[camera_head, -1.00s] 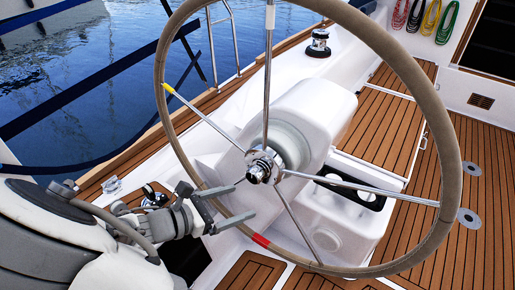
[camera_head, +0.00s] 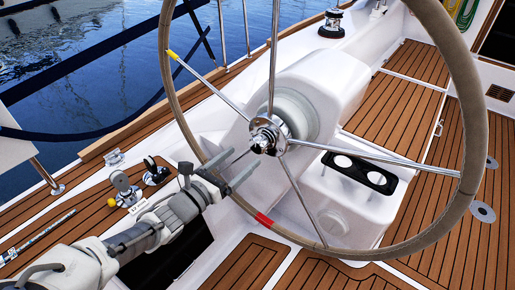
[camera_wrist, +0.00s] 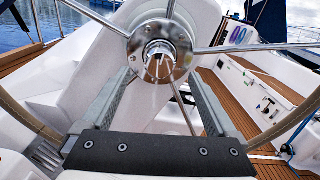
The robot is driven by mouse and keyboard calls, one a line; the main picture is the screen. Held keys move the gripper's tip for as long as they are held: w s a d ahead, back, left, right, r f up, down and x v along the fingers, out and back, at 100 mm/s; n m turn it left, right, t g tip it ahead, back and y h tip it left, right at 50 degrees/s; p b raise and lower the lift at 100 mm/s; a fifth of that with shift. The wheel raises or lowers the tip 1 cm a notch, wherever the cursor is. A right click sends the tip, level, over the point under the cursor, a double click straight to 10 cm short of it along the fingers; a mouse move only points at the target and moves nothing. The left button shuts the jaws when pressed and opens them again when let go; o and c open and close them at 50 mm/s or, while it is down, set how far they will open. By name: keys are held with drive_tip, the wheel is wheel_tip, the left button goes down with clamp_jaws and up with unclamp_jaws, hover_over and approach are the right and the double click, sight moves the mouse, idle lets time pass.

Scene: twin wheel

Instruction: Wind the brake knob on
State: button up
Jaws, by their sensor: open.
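The brake knob (camera_head: 262,140) is a shiny chrome piece at the hub of the steering wheel (camera_head: 466,110). In the wrist view the knob (camera_wrist: 160,58) stands in the middle of a round chrome hub plate, above centre. My gripper (camera_head: 253,162) is open and empty, just to the lower left of the knob in the head view. In the wrist view my two grey fingers (camera_wrist: 163,84) point at the hub, one on each side below the knob. They look apart from the knob; the exact gap is hard to tell.
The white pedestal (camera_head: 335,85) stands behind the wheel, with a black cup holder (camera_head: 360,172) to the right. A winch (camera_head: 332,24) stands at the back.

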sight(255, 146)
drive_tip(key=b+x, duration=0.2)
drive_tip(key=x, duration=0.5)
drive_tip(key=shift+w+d, duration=0.2)
drive_tip(key=shift+w, duration=0.05)
drive_tip(key=c, duration=1.4)
